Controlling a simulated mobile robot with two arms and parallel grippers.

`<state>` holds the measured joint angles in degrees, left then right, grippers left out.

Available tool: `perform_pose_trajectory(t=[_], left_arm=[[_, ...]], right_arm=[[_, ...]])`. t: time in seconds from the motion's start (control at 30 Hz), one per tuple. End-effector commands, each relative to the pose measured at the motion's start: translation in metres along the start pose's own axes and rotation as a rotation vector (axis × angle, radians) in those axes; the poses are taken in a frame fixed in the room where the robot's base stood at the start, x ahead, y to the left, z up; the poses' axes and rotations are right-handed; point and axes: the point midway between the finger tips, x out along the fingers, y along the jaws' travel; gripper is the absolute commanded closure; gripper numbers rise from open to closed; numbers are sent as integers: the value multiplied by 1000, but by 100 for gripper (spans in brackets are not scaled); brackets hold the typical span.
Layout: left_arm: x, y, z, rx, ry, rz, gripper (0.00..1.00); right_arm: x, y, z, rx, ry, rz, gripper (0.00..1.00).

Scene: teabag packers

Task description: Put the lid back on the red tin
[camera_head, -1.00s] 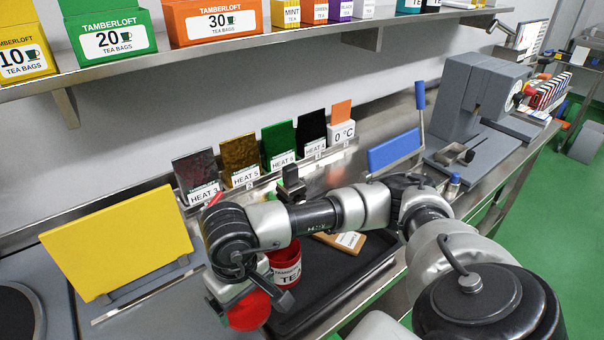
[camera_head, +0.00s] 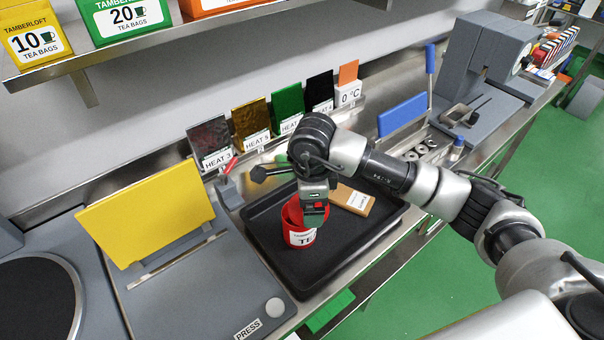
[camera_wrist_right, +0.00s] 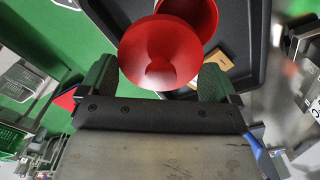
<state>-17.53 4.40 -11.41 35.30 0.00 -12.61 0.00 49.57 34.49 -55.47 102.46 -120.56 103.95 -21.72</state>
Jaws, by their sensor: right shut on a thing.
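The red tin (camera_head: 298,237) with a white label stands upright on the black tray. In the right wrist view the lid is between the two fingers (camera_wrist_right: 156,68). The open mouth of the tin (camera_wrist_right: 200,14) shows behind the lid, offset from it. The lid is not seated on the tin. In the head view the gripper partly hides the lid, and I cannot tell whether lid and rim touch. My left gripper is not in view.
The black tray (camera_head: 345,248) also holds a tan packet (camera_head: 352,200) beside the tin. A grey press with a yellow panel (camera_head: 150,215) is to the left. Upright heat cards (camera_head: 250,125) line the back. A blue-handled device (camera_head: 402,114) is at the right.

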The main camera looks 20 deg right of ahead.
Motion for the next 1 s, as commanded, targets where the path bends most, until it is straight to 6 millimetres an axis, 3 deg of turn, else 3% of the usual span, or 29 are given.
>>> perform_pose_trajectory(t=[0.03, 0.2, 0.4, 0.67, 1.0], left_arm=[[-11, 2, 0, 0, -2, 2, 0], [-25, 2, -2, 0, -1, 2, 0], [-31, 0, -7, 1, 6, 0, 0], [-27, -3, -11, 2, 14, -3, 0], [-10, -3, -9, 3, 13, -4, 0]], right_arm=[[-8, -5, 5, 135, -1, 4, 31], [-14, -19, 13, 556, 0, 2, 31], [-14, -26, 18, 822, 1, 1, 31], [-7, -28, 19, 874, 0, -1, 31], [22, -27, 19, 871, 1, 0, 31]])
